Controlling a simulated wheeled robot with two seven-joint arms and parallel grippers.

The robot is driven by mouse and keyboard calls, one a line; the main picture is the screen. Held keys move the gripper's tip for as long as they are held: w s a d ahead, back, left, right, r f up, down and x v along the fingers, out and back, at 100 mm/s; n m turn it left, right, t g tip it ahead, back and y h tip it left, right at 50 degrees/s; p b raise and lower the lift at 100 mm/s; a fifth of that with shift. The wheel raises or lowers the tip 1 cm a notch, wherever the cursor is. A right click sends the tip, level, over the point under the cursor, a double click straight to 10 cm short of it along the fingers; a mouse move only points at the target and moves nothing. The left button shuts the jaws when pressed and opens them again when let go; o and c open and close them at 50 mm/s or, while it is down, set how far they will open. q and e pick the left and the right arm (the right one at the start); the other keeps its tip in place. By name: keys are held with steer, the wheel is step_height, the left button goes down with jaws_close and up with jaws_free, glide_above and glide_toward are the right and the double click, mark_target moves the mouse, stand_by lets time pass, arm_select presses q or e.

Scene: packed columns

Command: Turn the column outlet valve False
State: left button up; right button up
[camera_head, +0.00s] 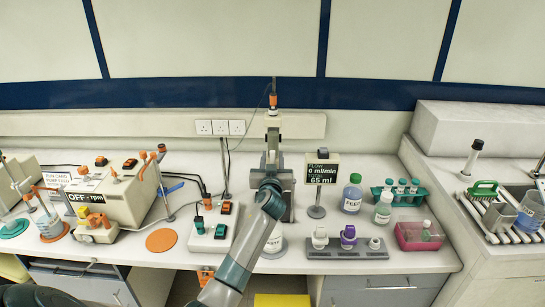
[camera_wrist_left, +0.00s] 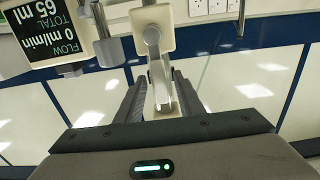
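The packed column's orange-and-grey top (camera_head: 273,103) shows at the back of the bench, above my left gripper (camera_head: 271,160). My arm and gripper hide the lower column and the outlet valve in the head view. In the left wrist view, my left gripper (camera_wrist_left: 158,88) has its two dark fingers apart, on either side of a pale, lever-like part (camera_wrist_left: 155,50) of the column fitting. I cannot tell whether the fingers touch it. The flow display (camera_head: 321,170) reads 0 ml/min and total 65 ml; it also shows tilted in the left wrist view (camera_wrist_left: 40,35). My right gripper is not in view.
A feed bottle (camera_head: 352,196), a green tube rack (camera_head: 400,193) and a grey holder with small bottles (camera_head: 346,252) stand to the right. A switch box (camera_head: 213,228) and a pump unit marked OFF (camera_head: 125,195) are at left.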

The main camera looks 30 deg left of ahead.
arm_select(q)
steer(key=shift+c, duration=0.6)
jaws_close()
steer(key=shift+a, duration=0.1)
